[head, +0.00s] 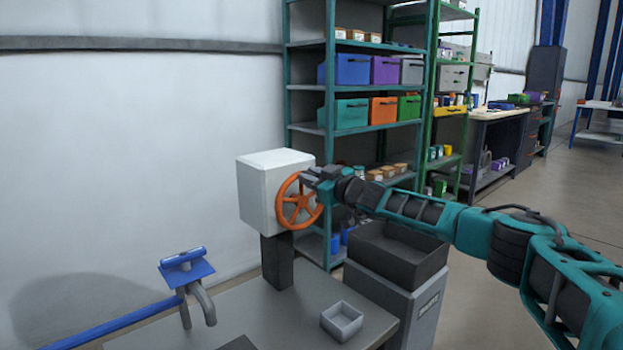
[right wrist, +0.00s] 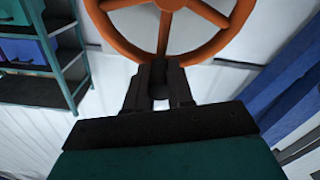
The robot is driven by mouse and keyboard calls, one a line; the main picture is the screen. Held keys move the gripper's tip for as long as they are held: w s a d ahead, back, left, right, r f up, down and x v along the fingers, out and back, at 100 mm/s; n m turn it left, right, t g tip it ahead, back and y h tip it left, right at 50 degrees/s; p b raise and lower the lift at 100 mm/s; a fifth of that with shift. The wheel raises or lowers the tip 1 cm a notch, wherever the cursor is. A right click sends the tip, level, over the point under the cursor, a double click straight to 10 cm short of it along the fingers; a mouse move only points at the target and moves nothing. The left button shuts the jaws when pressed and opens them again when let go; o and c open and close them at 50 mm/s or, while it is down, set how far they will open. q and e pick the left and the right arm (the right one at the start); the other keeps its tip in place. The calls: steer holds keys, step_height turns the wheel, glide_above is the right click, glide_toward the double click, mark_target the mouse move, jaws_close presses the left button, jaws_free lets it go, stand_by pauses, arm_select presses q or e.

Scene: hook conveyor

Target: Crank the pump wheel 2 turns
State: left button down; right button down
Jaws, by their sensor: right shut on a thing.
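The orange pump wheel (head: 300,201) is a spoked ring on the front of a white box (head: 262,191), which stands on a dark post (head: 277,262). My right gripper (head: 308,177) is at the wheel's upper right rim, its arm reaching in from the right. In the right wrist view, the wheel (right wrist: 163,20) fills the top, and the dark fingers (right wrist: 160,85) come up to its rim. My left gripper is not in view.
A grey table (head: 240,315) below holds a small grey tray (head: 342,320). A blue pipe fixture (head: 187,264) stands at the left. A dark open bin (head: 395,252) is right of the post, under my arm. Shelves with coloured bins (head: 352,69) stand behind.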

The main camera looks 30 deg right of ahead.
steer(key=c, duration=1)
jaws_free()
arm_select(q)
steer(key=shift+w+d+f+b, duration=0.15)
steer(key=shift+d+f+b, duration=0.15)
steer(key=shift+b, duration=0.6)
arm_select(e)
steer(key=shift+s+d, duration=0.4)
steer(key=shift+s, duration=1.7)
steer(key=shift+s+d, duration=0.4)
steer(key=shift+s, duration=1.7)
steer(key=shift+s+d, duration=0.4)
steer(key=shift+s, duration=1.7)
